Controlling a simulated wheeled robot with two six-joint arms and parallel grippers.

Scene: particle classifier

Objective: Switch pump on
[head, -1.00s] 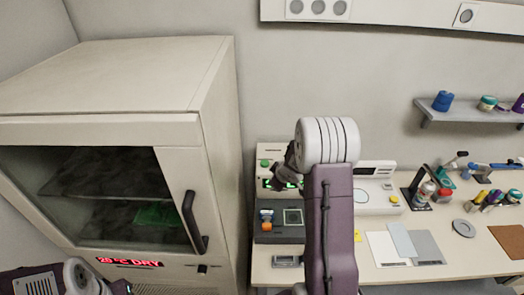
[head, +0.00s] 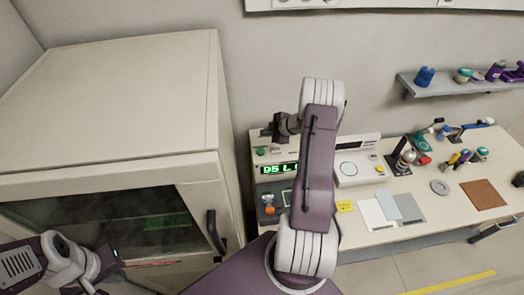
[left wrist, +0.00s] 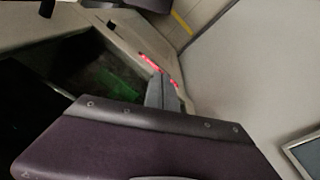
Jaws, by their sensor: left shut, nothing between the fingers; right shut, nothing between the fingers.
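A bench device (head: 258,172) stands at the left end of the bench. It has a green lit display (head: 280,169), a green button (head: 261,151) at its upper left and a lower front with an orange knob (head: 269,210). No label tells me whether it is the pump. My right gripper (head: 266,132) is shut and empty, just above the device's top near the green button. My right arm hides the device's right part. My left gripper (head: 119,257) is shut and empty, in front of the cabinet; its fingers also show in the left wrist view (left wrist: 164,92).
The drying cabinet (head: 120,95) with a dark glass door and black handle (head: 214,232) fills the left. A white instrument (head: 357,172), papers (head: 380,212), a grey disc (head: 439,187) and a brown pad (head: 483,195) lie right of the device. A shelf (head: 440,88) hangs behind.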

